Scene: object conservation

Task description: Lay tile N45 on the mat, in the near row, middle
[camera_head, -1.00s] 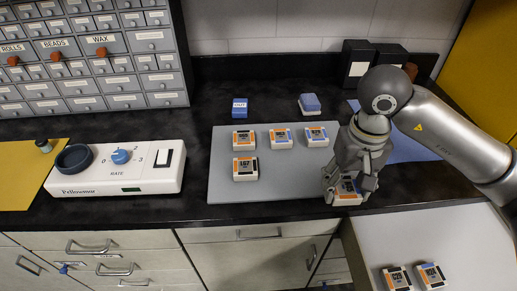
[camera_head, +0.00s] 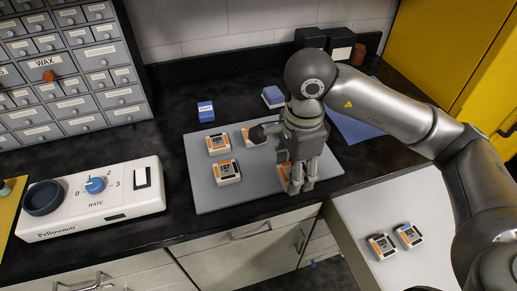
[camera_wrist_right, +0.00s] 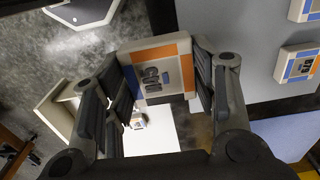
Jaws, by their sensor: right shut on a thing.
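My right gripper (camera_head: 297,187) is shut on a white-edged tile with orange and blue patches; the tile (camera_wrist_right: 158,68) shows between the fingers in the right wrist view, its lettering upside down and hard to read. In the head view the gripper hides most of it, at the near right part of the grey mat (camera_head: 250,198). I cannot tell whether it touches the mat. On the mat, one tile (camera_head: 226,172) lies in the near row at left. Two tiles (camera_head: 218,144) (camera_head: 250,136) show in the far row; the gripper hides the area to their right. My left gripper is out of view.
Two tiles (camera_head: 382,246) (camera_head: 409,235) lie on the white side surface (camera_head: 375,205) at right. A white device with a dial (camera_head: 95,198) stands left of the mat. Behind the mat are blue-topped blocks (camera_head: 206,111) (camera_head: 273,96) and a blue sheet (camera_head: 352,125).

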